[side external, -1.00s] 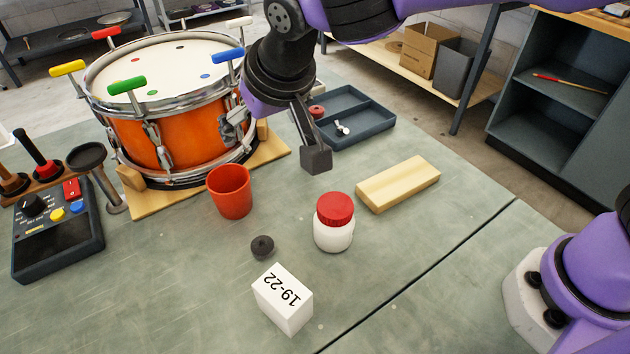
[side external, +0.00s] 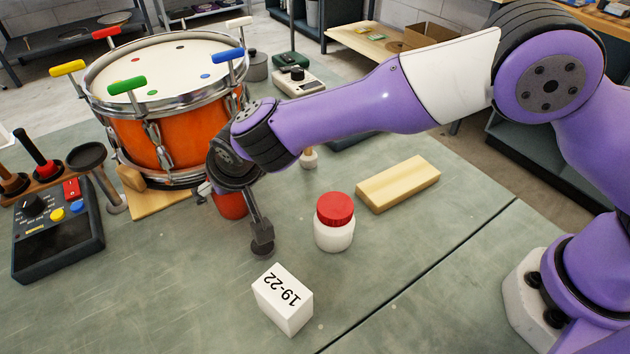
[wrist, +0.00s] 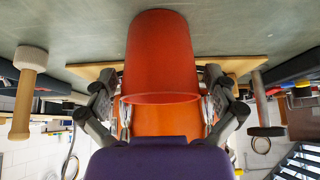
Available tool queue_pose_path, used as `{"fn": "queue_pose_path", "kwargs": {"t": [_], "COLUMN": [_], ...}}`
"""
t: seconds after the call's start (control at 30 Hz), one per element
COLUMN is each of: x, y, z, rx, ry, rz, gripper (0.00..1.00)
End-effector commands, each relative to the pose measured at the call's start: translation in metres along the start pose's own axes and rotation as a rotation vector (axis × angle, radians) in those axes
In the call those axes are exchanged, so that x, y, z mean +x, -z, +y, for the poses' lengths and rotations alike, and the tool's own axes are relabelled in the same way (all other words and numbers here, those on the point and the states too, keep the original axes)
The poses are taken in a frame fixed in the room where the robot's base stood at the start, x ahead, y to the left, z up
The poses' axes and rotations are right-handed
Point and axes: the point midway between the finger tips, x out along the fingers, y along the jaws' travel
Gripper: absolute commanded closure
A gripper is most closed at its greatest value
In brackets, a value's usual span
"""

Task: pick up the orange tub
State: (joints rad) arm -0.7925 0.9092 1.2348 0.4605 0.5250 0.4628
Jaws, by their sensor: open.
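The orange tub (side external: 231,207) stands upright on the bench in front of the drum, its upper part hidden by my wrist in the side view. In the wrist view the tub (wrist: 160,48) is large and central. My gripper (wrist: 161,100) is open, with one finger on each side of the tub; I cannot tell whether either touches it. In the side view my gripper (side external: 233,214) points down at the tub, with one dark finger in front and right of it and the other mostly hidden.
The orange drum (side external: 160,140) stands close behind the tub. A white jar with a red lid (side external: 334,222) and a white block marked 19-22 (side external: 283,299) are nearby. A wooden block (side external: 398,184) lies further right. A control box (side external: 58,235) is at left.

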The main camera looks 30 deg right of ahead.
Motion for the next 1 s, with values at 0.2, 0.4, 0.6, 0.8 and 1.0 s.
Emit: {"fn": "queue_pose_path", "kwargs": {"t": [0.2, 0.4, 0.6, 0.8, 1.0], "x": [0.003, 0.003, 0.003, 0.002, -0.012], "y": [0.0, 0.0, 0.0, 0.0, 0.01], "z": [0.0, 0.0, 0.0, 0.0, 0.0], "rx": [0.0, 0.0, -0.001, -0.001, 0.001], "ry": [0.001, 0.0, 0.0, -0.001, 0.002], "rz": [0.0, 0.0, -0.002, -0.003, 0.001], "gripper": [0.0, 0.5, 0.5, 0.51, 0.51]}}
